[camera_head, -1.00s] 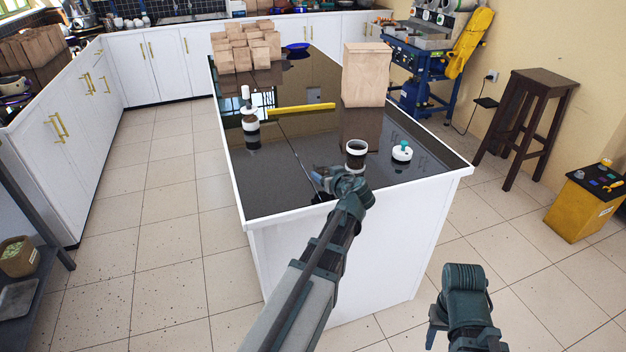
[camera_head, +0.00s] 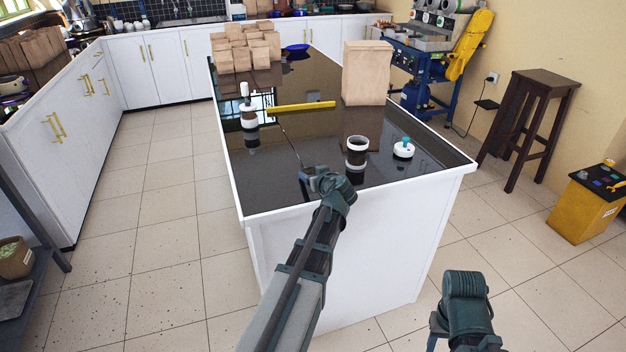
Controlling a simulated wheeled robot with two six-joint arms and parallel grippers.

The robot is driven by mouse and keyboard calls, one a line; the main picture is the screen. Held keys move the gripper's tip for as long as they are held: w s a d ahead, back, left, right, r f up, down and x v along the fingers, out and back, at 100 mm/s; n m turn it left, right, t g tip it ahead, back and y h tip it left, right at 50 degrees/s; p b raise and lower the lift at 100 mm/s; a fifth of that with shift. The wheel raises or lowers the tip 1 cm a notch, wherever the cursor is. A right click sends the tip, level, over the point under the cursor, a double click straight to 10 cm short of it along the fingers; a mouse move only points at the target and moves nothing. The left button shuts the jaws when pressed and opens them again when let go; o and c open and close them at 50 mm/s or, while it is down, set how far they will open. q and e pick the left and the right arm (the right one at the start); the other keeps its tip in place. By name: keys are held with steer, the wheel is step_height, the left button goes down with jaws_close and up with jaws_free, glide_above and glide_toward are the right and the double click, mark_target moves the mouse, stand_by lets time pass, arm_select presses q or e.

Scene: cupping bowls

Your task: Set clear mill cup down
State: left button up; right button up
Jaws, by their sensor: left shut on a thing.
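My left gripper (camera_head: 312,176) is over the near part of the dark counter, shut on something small. Its own wrist mostly hides what it holds, and I cannot make out a clear mill cup there. A thin line runs up and left from its tips; I cannot tell if it is a held rod or a mark on the counter. A dark cup with a white rim (camera_head: 357,154) stands upright on the counter to the right, apart from the gripper. My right gripper (camera_head: 438,326) hangs low at the right, in front of the counter; its finger opening does not show.
A white lid-like piece with a teal knob (camera_head: 403,149) sits right of the cup.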

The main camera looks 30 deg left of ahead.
arm_select(q)
steer(key=shift+r, duration=0.1)
steer(key=o, duration=1)
steer(key=shift+f, duration=0.2)
steer(key=shift+c, duration=0.2)
steer(key=o, duration=0.5)
steer(key=shift+c, duration=0.2)
steer(key=shift+r, duration=0.2)
steer(key=p+v, duration=0.4)
steer(key=v, duration=0.8)
steer(key=shift+p, duration=0.4)
